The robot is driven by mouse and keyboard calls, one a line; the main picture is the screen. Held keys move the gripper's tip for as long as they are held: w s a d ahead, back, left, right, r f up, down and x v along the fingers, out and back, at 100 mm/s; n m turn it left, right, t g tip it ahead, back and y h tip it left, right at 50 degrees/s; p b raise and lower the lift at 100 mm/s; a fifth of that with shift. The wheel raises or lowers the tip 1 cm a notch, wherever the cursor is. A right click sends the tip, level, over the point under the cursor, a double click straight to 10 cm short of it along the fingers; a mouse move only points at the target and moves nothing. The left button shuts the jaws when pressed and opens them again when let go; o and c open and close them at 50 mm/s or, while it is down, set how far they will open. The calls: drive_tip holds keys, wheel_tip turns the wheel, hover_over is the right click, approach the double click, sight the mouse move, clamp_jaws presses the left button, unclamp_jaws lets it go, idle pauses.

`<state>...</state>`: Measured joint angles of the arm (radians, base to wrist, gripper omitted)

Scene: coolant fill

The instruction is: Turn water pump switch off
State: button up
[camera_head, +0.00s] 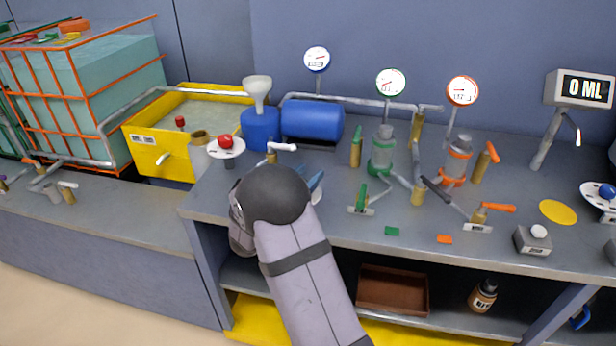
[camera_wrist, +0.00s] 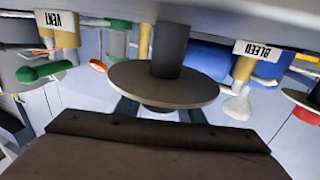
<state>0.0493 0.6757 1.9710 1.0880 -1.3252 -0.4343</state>
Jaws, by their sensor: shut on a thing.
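A round grey disc (camera_wrist: 163,84) on a dark post stands in the middle of the wrist view, which is upside down. It looks like a switch mount, but I see no label naming it the water pump switch. My gripper (camera_wrist: 158,110) is at this disc, with a dark finger on each side of the small dark knob there, and is shut on that knob. The disc hides part of the fingers. In the head view my arm covers most of this spot. A red knob on a white dish (camera_head: 226,146) stands left of my gripper.
The BLEED valve (camera_wrist: 248,62) and the VENT valve (camera_wrist: 58,40) flank the disc. A blue tank (camera_head: 312,120), gauges and pipes stand behind. Several valves and a blue knob on a dish (camera_head: 606,190) are to the right. A brown tray (camera_head: 393,288) sits below.

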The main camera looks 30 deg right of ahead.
drive_tip(key=n+t+y+b, duration=0.1)
drive_tip(key=t, duration=0.1)
drive_tip(key=n+t+y+b, duration=0.1)
drive_tip(key=n+t+y, duration=0.1)
drive_tip(key=w+n+t+y+b, duration=0.1)
drive_tip(key=shift+a+f+n+t+y, duration=0.15)
drive_tip(key=shift+a+n+t+y, duration=0.25)
drive_tip(key=n+y, duration=0.1)
drive_tip(key=n+t+y+b, duration=0.2)
drive_tip(key=y, duration=0.1)
drive_tip(key=shift+w+a, duration=0.25)
drive_tip(key=shift+a, duration=0.15)
drive_tip(key=shift+w+a+n+t+y+b, duration=0.1)
drive_tip(key=shift+a+n+t+y+b, duration=0.1)
drive_tip(key=shift+n+t+y+b, duration=0.3)
drive_tip(key=shift+r+y, duration=0.2)
drive_tip(key=shift+y, duration=0.2)
drive_tip(key=o, duration=1)
drive_tip(key=shift+o, duration=0.2)
drive_tip(key=shift+a, duration=0.1)
drive_tip(key=shift+v, duration=3.6)
